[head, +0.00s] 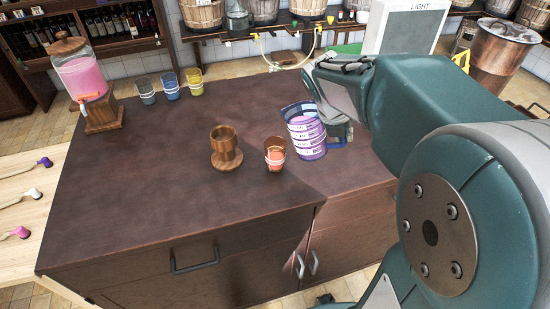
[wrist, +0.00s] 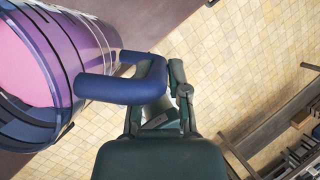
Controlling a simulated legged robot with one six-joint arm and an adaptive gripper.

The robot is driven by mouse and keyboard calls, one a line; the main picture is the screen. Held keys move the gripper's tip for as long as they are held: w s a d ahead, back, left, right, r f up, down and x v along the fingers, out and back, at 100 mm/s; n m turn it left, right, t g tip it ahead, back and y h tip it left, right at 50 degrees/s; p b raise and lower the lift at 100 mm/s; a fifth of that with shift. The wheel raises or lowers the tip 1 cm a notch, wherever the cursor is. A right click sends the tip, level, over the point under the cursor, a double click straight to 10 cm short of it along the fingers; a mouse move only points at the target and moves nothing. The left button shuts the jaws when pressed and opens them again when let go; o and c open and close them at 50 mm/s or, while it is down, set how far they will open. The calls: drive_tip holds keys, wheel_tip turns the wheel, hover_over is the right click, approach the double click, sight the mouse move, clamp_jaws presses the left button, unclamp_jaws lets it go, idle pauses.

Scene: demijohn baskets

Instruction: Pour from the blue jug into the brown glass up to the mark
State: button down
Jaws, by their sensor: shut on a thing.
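The blue jug (head: 306,138), see-through with white markings, holds pink-purple liquid. It is at the right part of the dark counter, just right of the brown glass; whether its base touches the counter is unclear. It looks nearly upright, and no stream shows. My gripper (head: 336,128) is shut on its handle (wrist: 122,82) from the right. The wrist view shows the jug (wrist: 62,60) at upper left and my gripper (wrist: 160,100) at the handle. The brown glass (head: 275,147) stands upright on the counter, with reddish-orange content in its lower part and a pale line around it.
A wooden goblet (head: 226,150) stands left of the brown glass. Grey (head: 145,92), blue (head: 170,87) and yellow (head: 194,83) glasses stand at the back left beside a pink-filled dispenser (head: 83,78). The counter (head: 150,190) is clear at front left.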

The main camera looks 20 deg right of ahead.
drive_tip(key=shift+f+g+h, duration=0.3)
drive_tip(key=shift+f, duration=0.2)
idle(1.4)
drive_tip(key=shift+f+h, duration=0.25)
drive_tip(key=shift+h, duration=0.05)
idle(1.2)
drive_tip(key=shift+w+a+n+g+h, duration=0.15)
drive_tip(key=shift+n+g+h, duration=0.15)
drive_tip(key=shift+g+h, duration=0.3)
idle(1.8)
drive_tip(key=shift+w+a+r+g+h, duration=0.1)
drive_tip(key=shift+r+g+h, duration=0.1)
drive_tip(key=shift+g+h, duration=0.1)
idle(1.9)
